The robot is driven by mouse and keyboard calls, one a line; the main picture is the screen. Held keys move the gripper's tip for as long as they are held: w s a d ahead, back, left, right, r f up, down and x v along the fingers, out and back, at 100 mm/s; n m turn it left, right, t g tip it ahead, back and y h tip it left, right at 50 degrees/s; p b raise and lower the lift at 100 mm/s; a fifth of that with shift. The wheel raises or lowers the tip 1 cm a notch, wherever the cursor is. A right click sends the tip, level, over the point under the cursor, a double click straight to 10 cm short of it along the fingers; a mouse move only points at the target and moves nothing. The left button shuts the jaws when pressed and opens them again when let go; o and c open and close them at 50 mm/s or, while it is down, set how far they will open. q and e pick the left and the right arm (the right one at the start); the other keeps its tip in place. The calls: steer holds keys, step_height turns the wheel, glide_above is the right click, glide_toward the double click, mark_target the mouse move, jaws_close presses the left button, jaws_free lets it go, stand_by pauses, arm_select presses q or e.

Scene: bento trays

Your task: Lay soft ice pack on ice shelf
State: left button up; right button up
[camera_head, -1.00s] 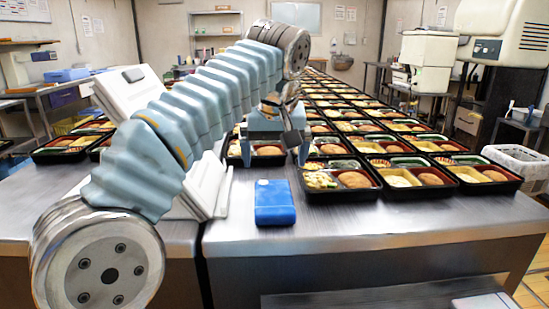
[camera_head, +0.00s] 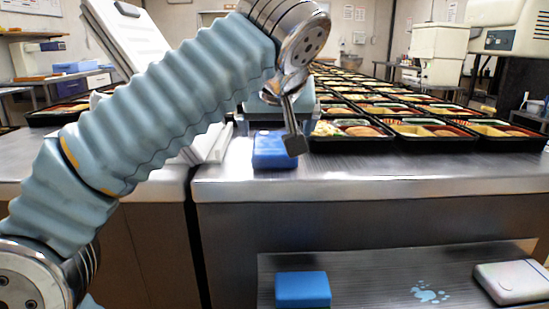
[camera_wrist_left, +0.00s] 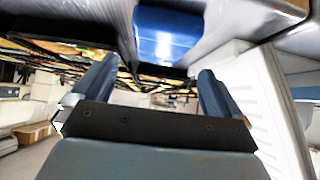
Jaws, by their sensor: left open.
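A blue block-shaped pack (camera_head: 268,152) lies flat on the steel counter (camera_head: 350,180), near its front edge. My left gripper (camera_head: 270,130) is open and empty, just above and behind the pack. In the left wrist view the pack (camera_wrist_left: 165,38) lies beyond and between the fingertips of the gripper (camera_wrist_left: 157,70), apparently apart from them. A lower dark shelf (camera_head: 380,275) with a pale blue splash mark stands below the counter. A second blue block (camera_head: 302,289) lies on its left part. My right gripper is out of view.
A white case (camera_head: 513,281) lies at the right end of the lower shelf; its middle is bare. A white slanted machine (camera_head: 130,40) stands at the left, partly behind my arm.

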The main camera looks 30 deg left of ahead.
mark_target(274, 142)
arm_select(q)
steer(key=b+x, duration=0.1)
steer(key=x, duration=0.7)
steer(key=shift+w+a+f+b, duration=0.1)
steer(key=shift+w+a+b, duration=0.2)
steer(key=shift+c, duration=0.5)
steer(key=c, duration=0.9)
